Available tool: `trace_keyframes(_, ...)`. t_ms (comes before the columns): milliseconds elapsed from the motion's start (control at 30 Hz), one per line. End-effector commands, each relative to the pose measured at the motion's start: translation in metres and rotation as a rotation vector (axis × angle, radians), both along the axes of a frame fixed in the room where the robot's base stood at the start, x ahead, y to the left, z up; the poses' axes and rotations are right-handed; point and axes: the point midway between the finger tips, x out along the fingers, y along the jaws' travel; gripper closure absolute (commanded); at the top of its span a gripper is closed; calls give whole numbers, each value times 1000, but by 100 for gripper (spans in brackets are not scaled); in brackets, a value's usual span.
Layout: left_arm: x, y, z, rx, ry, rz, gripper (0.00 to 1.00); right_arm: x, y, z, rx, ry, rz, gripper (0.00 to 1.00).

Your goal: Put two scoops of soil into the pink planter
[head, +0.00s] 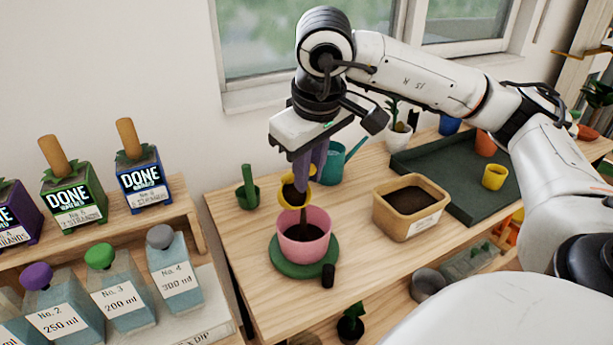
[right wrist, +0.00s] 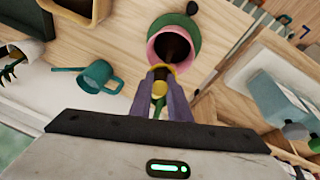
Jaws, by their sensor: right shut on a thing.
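The pink planter (head: 303,256) stands upright on a round green saucer (head: 291,270), with dark soil inside. My right gripper (head: 308,168), with purple fingers, is shut on a yellow scoop (head: 296,206) directly above the planter. The scoop is tilted, its dark mouth facing the front, and a brown streak of soil shows between it and the planter. In the right wrist view the scoop (right wrist: 160,88) sits between the fingertips, with the planter (right wrist: 198,48) beyond. A tan tub of soil (head: 388,218) stands to the right. My left gripper is not in view.
A dark green tray (head: 440,170) holds a yellow cup (head: 494,178). A small black object (head: 328,276) is by the saucer. Bottles and boxes fill the left shelf.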

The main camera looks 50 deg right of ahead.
Motion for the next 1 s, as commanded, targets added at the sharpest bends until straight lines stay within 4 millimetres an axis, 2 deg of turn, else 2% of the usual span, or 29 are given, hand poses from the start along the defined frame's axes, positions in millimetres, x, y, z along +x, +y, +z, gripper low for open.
trace_keyframes(233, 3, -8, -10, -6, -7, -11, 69, -5, 1, -5, -11, -57, 1, 100)
trace_keyframes(1000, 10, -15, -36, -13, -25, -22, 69, -18, 3, -13, -38, -213, 0, 100)
